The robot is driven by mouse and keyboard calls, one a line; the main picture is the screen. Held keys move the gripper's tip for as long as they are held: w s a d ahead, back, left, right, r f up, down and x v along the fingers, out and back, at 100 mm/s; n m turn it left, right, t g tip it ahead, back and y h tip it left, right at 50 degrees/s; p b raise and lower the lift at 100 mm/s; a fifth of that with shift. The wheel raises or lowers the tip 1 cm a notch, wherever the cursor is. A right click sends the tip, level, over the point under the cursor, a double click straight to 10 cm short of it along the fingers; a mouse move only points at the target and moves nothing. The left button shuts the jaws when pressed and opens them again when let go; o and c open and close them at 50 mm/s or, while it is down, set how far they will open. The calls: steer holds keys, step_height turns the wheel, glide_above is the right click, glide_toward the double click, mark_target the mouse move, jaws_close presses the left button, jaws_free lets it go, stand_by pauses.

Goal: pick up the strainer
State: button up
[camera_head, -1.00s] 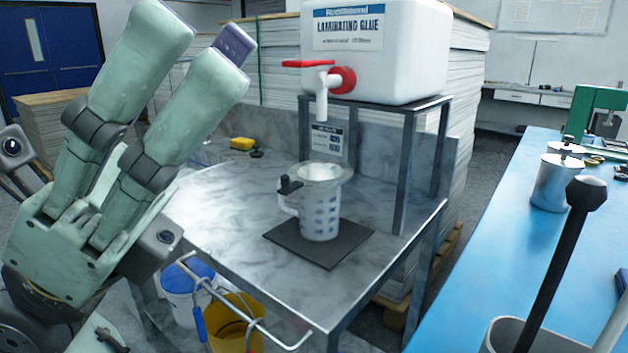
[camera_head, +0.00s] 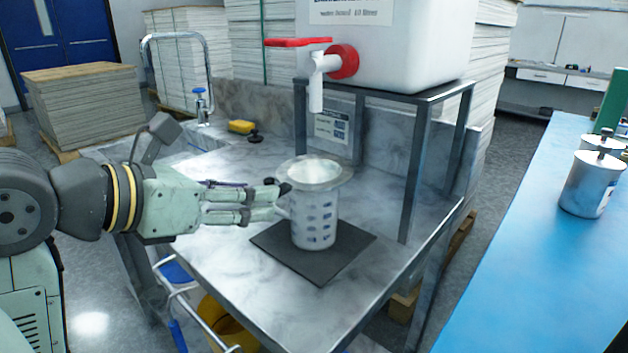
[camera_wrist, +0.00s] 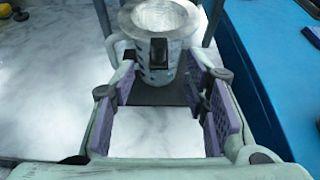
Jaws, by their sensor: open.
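The strainer (camera_head: 314,172) is a pale, wide-rimmed mesh bowl with a black grip. It rests in the mouth of a white measuring jug (camera_head: 314,224) with blue marks, standing upright on a dark square mat (camera_head: 345,255). The strainer also shows at the top of the wrist view (camera_wrist: 160,15), its black grip facing me. My gripper (camera_head: 280,200) is level, pointing right, close to the left side of the jug by the grip. In the wrist view my gripper (camera_wrist: 163,85) has its purple pads apart, with nothing held between them. The fingers hide part of the jug's handle side in the head view.
A glue tank with a red-and-white tap (camera_head: 322,75) stands on a metal frame above and behind the jug. A yellow sponge (camera_head: 241,126) lies at the back left of the metal table. A blue bench (camera_head: 520,260) with metal tins is at the right.

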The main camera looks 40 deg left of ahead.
mark_target(305, 177)
steer(key=p+x, duration=0.1)
steer(key=x, duration=0.4)
steer(key=shift+f, duration=0.2)
jaws_close()
stand_by(0.3)
